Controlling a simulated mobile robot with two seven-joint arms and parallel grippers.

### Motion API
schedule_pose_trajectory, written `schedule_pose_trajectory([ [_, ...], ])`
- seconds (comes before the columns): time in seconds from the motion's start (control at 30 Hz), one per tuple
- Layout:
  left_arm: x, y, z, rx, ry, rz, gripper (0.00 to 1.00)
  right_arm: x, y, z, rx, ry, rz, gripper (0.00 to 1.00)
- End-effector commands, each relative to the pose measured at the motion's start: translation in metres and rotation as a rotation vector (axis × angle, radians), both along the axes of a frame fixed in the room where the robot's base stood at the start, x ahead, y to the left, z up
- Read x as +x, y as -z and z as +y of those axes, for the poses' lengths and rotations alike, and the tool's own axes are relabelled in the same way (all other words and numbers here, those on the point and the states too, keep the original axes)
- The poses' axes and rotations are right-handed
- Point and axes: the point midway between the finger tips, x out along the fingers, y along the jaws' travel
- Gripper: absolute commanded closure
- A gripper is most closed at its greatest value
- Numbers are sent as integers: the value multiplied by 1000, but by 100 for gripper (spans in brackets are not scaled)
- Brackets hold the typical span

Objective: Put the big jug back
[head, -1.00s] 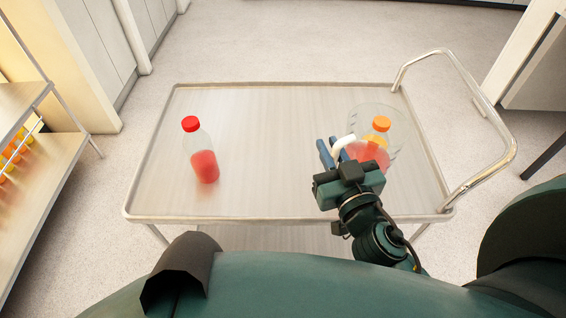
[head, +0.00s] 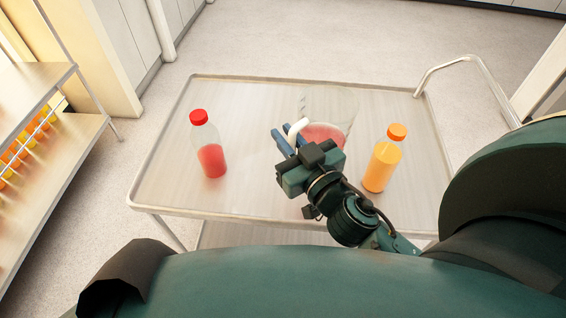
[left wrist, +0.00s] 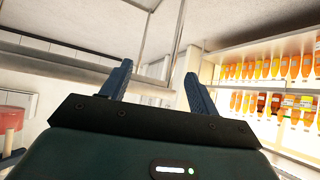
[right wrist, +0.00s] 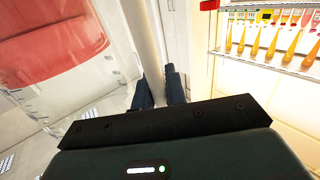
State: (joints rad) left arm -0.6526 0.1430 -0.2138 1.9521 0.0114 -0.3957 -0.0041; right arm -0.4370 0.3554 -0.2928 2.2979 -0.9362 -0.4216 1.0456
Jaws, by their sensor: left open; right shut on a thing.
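The big jug is clear with red liquid and a white handle. In the head view, the jug (head: 331,103) is over the middle of the cart top, between two bottles. My right gripper (head: 283,143) is shut on its handle. Whether the jug touches the cart is hard to tell. In the right wrist view, the jug (right wrist: 60,50) fills the left side, its pale handle between the fingers of my right gripper (right wrist: 158,92). My left gripper (left wrist: 157,85) shows only in its own wrist view, open and empty, facing shelving.
On the cart (head: 250,100), a red-capped bottle (head: 211,158) stands left and an orange-juice bottle (head: 383,165) right. A rack (head: 55,150) with several small bottles is at the far left. Bottle shelves (left wrist: 270,90) also show in the left wrist view.

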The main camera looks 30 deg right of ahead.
Motion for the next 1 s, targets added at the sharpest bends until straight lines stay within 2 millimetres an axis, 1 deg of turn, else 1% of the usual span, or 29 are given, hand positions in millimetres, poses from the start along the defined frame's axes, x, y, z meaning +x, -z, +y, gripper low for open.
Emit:
schedule_pose_trajectory([
  [0.03,1,8,-1,-5,1,-4,39,4,5,4,-11,-44,-8,100],
  [0.23,9,13,-5,-22,9,-45,39,16,19,16,-17,-234,-9,100],
  [0.4,15,25,-11,-44,24,-81,39,27,34,20,-23,-440,-8,100],
  [0.53,18,31,-20,-75,34,-109,39,33,41,14,-23,-583,-8,100],
  [0.7,17,33,-26,-108,36,-131,39,37,39,1,-20,-691,-8,100],
  [0.87,14,33,-30,-126,40,-137,39,39,34,-8,-15,-730,-7,100],
  [0.93,14,33,-31,-129,42,-140,39,40,38,-9,-10,-736,-7,100],
  [1.0,15,33,-31,-132,42,-143,39,40,48,-10,-8,-737,-6,100],
])
